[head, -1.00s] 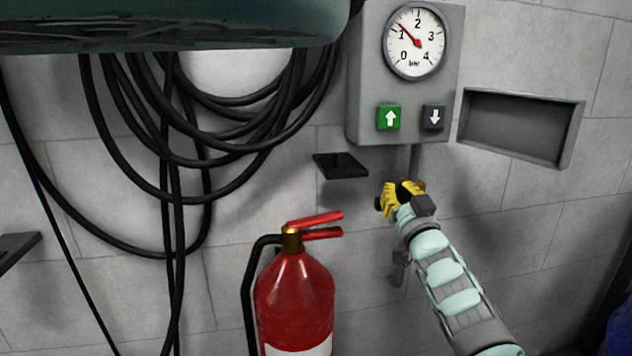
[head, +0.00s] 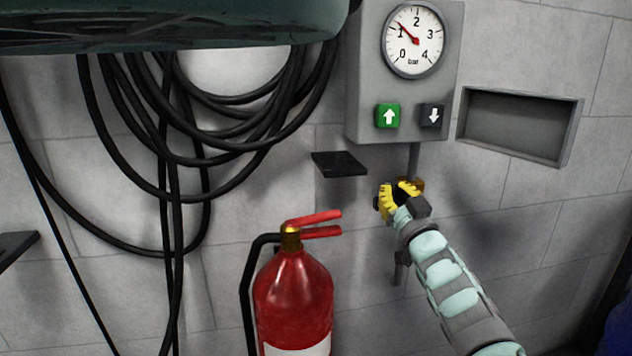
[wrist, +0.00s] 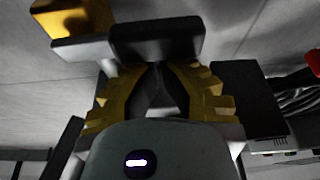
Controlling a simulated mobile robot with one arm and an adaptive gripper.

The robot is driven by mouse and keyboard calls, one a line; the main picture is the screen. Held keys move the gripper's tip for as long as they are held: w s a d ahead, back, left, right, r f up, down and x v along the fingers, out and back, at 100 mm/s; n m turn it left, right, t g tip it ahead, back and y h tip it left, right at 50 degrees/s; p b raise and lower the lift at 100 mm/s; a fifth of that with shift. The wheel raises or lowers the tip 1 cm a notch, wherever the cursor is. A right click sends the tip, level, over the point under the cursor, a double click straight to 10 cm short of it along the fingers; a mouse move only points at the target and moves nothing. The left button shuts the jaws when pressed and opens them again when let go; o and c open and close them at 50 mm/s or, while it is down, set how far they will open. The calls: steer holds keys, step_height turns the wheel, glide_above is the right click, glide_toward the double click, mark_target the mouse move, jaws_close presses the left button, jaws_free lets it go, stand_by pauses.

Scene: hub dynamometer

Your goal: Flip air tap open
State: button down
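The air tap is on the grey pipe below the gauge box; its brass body (head: 417,184) shows just behind my gripper. My gripper (head: 392,201), with yellow ribbed fingers, is at the tap, reaching up from the lower right. In the wrist view the brass part (wrist: 72,18) is at the top left, and a black block, apparently the tap's handle (wrist: 157,40), lies across the fingertips of my gripper (wrist: 155,72). The fingers lean toward each other, but the block and shadow hide whether they grip it. The handle's angle is unclear in the head view.
The grey box (head: 361,80) carries a gauge (head: 414,42) reading about 1 bar, a green up button (head: 388,116) and a dark down button (head: 432,116). A small black shelf (head: 339,163) and a red extinguisher (head: 293,300) are to the left. A wall recess (head: 520,125) is at right.

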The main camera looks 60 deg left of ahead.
steer(key=shift+s+f, duration=0.1)
steer(key=shift+f, duration=0.05)
steer(key=w+f+n+g+h+b, duration=0.1)
steer(key=w+f+n+g+b, duration=0.1)
steer(key=n, duration=0.8)
steer(key=w+d+f+n+g+h+b, duration=0.1)
steer(key=f+n+g+b, duration=0.1)
steer(key=f+n+g, duration=0.2)
steer(key=shift+w+d+f+n+h, duration=0.3)
steer(key=shift+f+n, duration=1.3)
steer(key=shift+n, duration=1.7)
steer(key=shift+w, duration=0.1)
steer(key=shift+r, duration=0.1)
